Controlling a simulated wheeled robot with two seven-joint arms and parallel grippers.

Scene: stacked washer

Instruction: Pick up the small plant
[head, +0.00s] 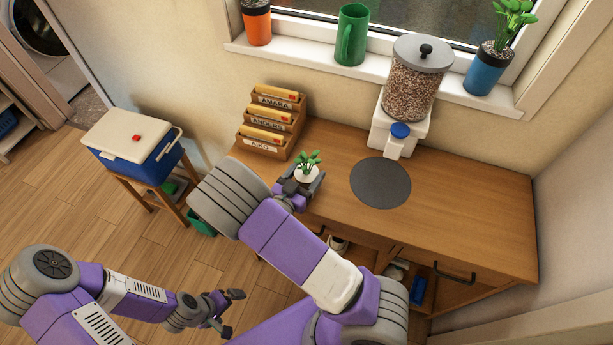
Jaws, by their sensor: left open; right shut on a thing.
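The small plant (308,163) has green leaves and a small white pot. It shows near the left part of the wooden counter, between the fingers of my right gripper (306,176). My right gripper is shut on its pot; the forearm and wrist hide part of the grip, and I cannot tell whether the pot touches the counter. My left gripper (229,309) is open and empty, low over the floor in front of the cabinet.
A letter rack (268,137) stands behind the plant. A round dark mat (381,183) and a dispenser (411,92) are to the right. A cooler (133,147) sits on a stool at left. The windowsill holds a green mug (351,36) and two potted plants. The counter's right side is clear.

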